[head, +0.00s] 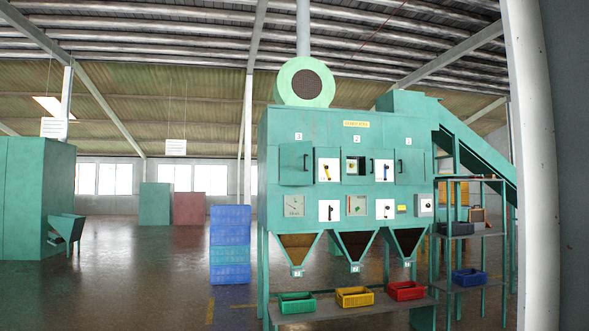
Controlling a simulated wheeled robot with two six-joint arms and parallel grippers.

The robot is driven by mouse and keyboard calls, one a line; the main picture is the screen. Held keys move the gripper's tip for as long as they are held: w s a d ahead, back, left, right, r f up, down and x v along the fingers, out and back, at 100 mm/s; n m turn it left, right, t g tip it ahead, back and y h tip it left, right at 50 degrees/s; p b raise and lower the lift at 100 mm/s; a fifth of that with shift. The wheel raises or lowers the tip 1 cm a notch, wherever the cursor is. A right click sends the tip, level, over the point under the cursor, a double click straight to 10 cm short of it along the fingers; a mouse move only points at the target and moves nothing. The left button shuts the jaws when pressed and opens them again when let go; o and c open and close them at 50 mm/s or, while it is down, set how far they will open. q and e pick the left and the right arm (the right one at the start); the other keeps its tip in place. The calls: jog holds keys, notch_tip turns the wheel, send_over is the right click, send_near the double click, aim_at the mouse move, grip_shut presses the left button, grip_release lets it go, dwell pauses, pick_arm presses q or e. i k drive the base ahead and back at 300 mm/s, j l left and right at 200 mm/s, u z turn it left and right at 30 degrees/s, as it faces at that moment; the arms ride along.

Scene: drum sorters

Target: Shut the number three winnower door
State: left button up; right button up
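The green winnower (340,205) stands at centre-right, with the numbers 3, 2 and 1 from left to right above its front panels. The number three door (293,165) is the green panel with a dark handle under the 3, at the upper left of the front. Its edges seem to stand out from the front, but I cannot tell for sure how far it is open. Under the 2, a dark opening (352,166) shows beside a dark handle. The door under the 1 (409,167) looks flush. Neither of my grippers is in view.
Green, yellow and red crates (407,291) sit on a low shelf under the hoppers. Stacked blue crates (230,245) stand left of the winnower. A shelf rack (468,236) stands right. A pale post (530,160) is close at right. The floor at left is open.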

aim_at(296, 160)
jog(key=i+u, duration=0.1)
jog(key=u, duration=0.4)
jog(key=l+u, duration=0.2)
jog(key=u, duration=0.25)
jog(key=i+l+u, duration=0.15)
jog(key=u, duration=0.35)
jog(key=l+u, duration=0.15)
jog(key=u, duration=0.3)
jog(key=l+u, duration=0.15)
jog(key=u, duration=0.35)
jog(key=i+l+u, duration=0.15)
jog(key=l+u, duration=0.25)
jog(key=l, duration=0.6)
jog(key=l+u, duration=0.4)
jog(key=l, duration=0.6)
jog(key=l+z, duration=0.1)
jog(key=l, duration=0.75)
jog(key=l+z, duration=0.15)
jog(key=l, duration=0.7)
jog(key=i+l+z, duration=0.1)
jog(key=l, duration=0.7)
jog(key=l+z, duration=0.35)
jog(key=l, duration=2.05)
jog(key=l+z, duration=0.35)
jog(key=i+l+z, duration=0.1)
jog(key=z, duration=0.25)
jog(key=i+l+z, duration=0.1)
jog(key=l+z, duration=0.25)
